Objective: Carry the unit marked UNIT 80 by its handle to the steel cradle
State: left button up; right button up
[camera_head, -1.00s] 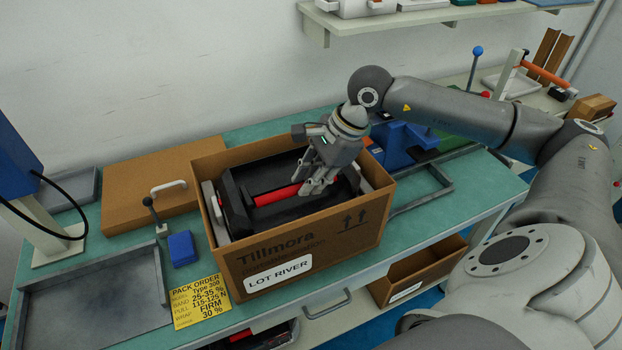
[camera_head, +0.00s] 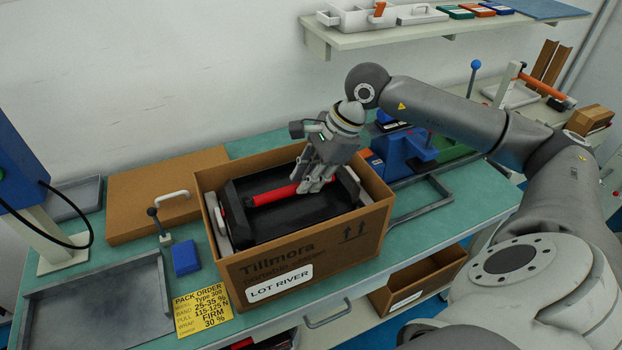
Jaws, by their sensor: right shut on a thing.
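A black unit (camera_head: 290,222) with a red handle (camera_head: 272,196) is inside the open cardboard carton (camera_head: 330,244) marked LOT RIVER. No UNIT 80 marking is readable on it. My right gripper (camera_head: 314,184) is shut on the right part of the red handle, and its fingers hide that end. The unit's top is near the carton's rim; its underside is hidden. A grey metal frame (camera_head: 420,208) lies flat on the bench right of the carton; I cannot tell if it is the steel cradle. My left gripper is not in view.
A grey tray (camera_head: 100,305), yellow pack-order card (camera_head: 203,311) and blue block (camera_head: 185,257) are left of the carton. A brown board (camera_head: 140,200) lies behind them. A blue fixture (camera_head: 405,150) stands behind the frame. A shelf (camera_head: 460,27) runs above.

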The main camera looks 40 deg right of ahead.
jog(key=shift+w+d+r+p, duration=0.15)
jog(key=shift+w+r+p, duration=0.15)
jog(key=shift+w+r, duration=0.25)
jog(key=shift+w+d+r+p, duration=0.1)
jog(key=shift+w+d+p, duration=0.15)
jog(key=shift+w, duration=0.65)
jog(key=shift+w+d+p, duration=0.1)
jog(key=shift+w+p, duration=0.15)
jog(key=shift+w, duration=0.6)
jog(key=o, duration=1.9)
jog(key=shift+s+r, duration=0.1)
jog(key=shift+r, duration=0.1)
jog(key=p+v, duration=0.1)
jog(key=v, duration=0.3)
jog(key=shift+s+d+r+p, duration=0.1)
jog(key=shift+d+r+p, duration=0.1)
jog(key=shift+r+p, duration=0.15)
